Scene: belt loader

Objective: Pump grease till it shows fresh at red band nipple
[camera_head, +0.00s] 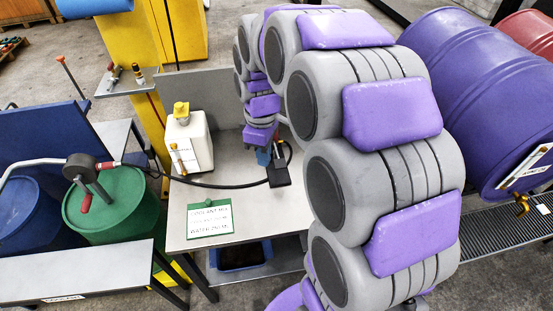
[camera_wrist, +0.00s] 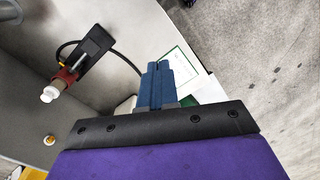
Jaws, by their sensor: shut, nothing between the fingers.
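My gripper (camera_head: 263,157) has blue fingers, shut and empty, above the grey bench beside a black block (camera_head: 279,174). In the wrist view the shut fingers (camera_wrist: 158,68) point up the picture, apart from the block (camera_wrist: 97,50) at upper left. A grey stem, a red band (camera_wrist: 66,75) and a white tip (camera_wrist: 49,94) line up there; I cannot tell whether this is the named nipple. A black hose (camera_head: 225,186) runs from the block to a crank pump (camera_head: 83,168) on a green drum (camera_head: 110,203). No grease is discernible.
A white jug (camera_head: 187,145) and a green-edged card (camera_head: 209,219) are on the bench (camera_head: 185,230). A blue drum (camera_head: 28,215) stands left; a purple drum (camera_head: 475,85) lies right. My arm hides part of the bench's right side.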

